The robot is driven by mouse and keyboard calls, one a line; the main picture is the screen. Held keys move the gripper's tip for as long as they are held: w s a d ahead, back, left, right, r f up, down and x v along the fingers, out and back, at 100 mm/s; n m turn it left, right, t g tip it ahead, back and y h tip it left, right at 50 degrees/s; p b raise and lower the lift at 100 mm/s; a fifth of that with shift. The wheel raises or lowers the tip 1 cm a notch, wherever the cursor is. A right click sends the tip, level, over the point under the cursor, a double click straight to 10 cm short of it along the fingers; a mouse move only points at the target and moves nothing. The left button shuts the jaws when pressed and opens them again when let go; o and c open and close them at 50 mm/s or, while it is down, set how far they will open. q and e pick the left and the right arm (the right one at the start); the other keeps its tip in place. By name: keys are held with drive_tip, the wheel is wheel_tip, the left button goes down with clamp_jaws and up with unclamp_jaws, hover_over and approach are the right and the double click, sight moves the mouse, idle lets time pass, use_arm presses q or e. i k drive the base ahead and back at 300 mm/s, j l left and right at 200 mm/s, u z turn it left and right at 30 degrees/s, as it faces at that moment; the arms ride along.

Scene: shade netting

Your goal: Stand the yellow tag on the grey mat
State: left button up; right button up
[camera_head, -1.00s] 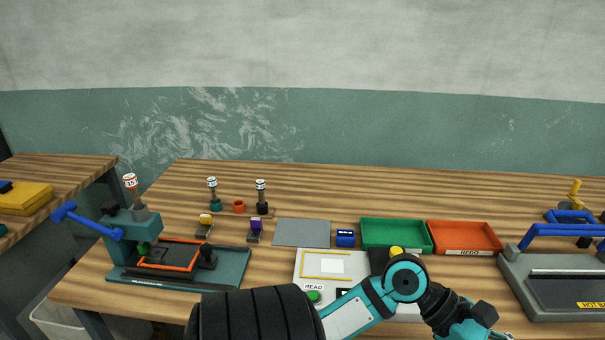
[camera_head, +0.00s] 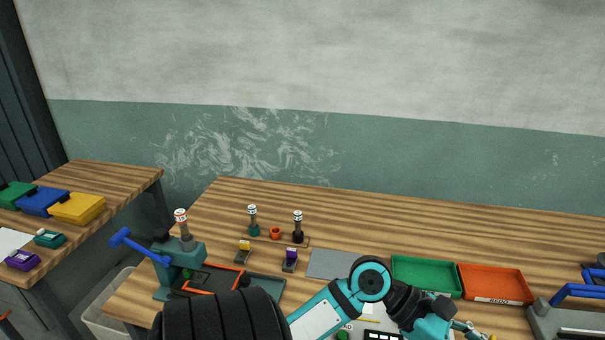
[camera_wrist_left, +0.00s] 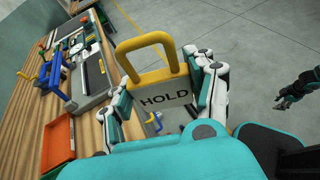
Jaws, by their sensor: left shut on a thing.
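The yellow tag (camera_wrist_left: 148,58) has a yellow loop handle and a pale plate reading "HOLD". It shows in the left wrist view, where the fingers of my left gripper (camera_wrist_left: 163,98) are shut on it from both sides, off the table. In the head view my left gripper (camera_head: 468,328) is partly cut off at the bottom edge, and the tag cannot be made out there. The grey mat (camera_head: 333,264) lies flat on the table, bare where visible, its right part behind my arm. My right gripper (camera_wrist_left: 293,92) shows dark at the right of the wrist view; its jaw state is unclear.
A green tray (camera_head: 425,262) and an orange tray (camera_head: 497,270) stand right of the mat. Small yellow (camera_head: 244,246) and purple (camera_head: 291,254) pieces on holders stand left of it. A press with a blue lever (camera_head: 137,243) is further left. The table behind the trays is clear.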

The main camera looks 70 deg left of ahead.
sight(325, 270)
drive_tip(key=u, duration=0.45)
drive_tip(key=j+u, duration=0.1)
drive_tip(key=u, duration=0.8)
drive_tip(key=j+u, duration=0.1)
drive_tip(key=u, duration=0.35)
drive_tip(key=i+u, duration=0.1)
drive_tip(key=u, duration=0.35)
